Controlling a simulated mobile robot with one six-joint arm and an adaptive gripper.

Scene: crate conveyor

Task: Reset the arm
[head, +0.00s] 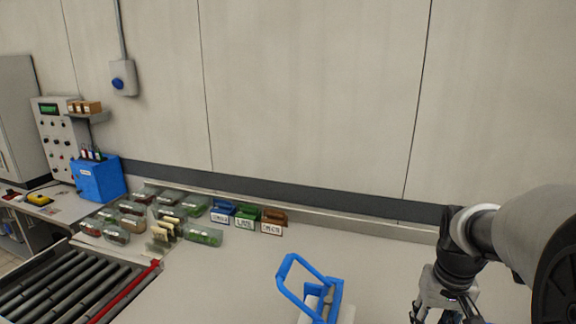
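My gripper (445,308) is at the bottom right of the head view, pointing down over the right part of the pale worktop (230,290). Its fingertips are cut off by the bottom edge of the picture, so its opening and anything between the fingers are hidden. My arm comes in from the right edge, with the wrist bent downward.
A blue-handled device (309,287) stands on the worktop left of my gripper. Several clear bins (203,237) and labelled blue, green and brown boxes (245,217) sit farther left. A roller conveyor (65,290) with a red rail is at lower left. The wall is behind.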

